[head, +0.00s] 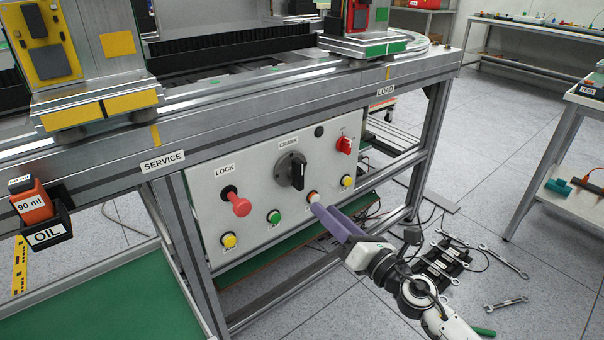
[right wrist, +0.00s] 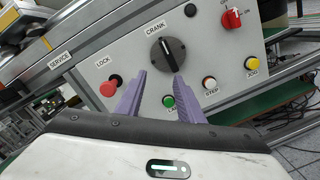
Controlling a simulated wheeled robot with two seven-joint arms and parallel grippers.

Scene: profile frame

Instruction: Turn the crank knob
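The crank knob (head: 291,170) is a black round knob with a raised bar grip, under the CRANK label on the light panel. In the head view its bar stands close to upright. It also shows in the right wrist view (right wrist: 167,49), beyond the fingertips. My right gripper (head: 316,209) points at the panel, below and right of the knob in the head view. In the right wrist view its two purple fingers (right wrist: 160,80) are apart with nothing between them, and the knob lies ahead, apart from them. My left gripper is not in view.
The panel (head: 255,180) also carries a red LOCK knob (head: 240,206), a red switch (head: 345,145), and green, yellow and other push buttons. An orange bottle (head: 33,205) sits in the OIL holder at left. Wrenches (head: 505,303) lie on the floor at right.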

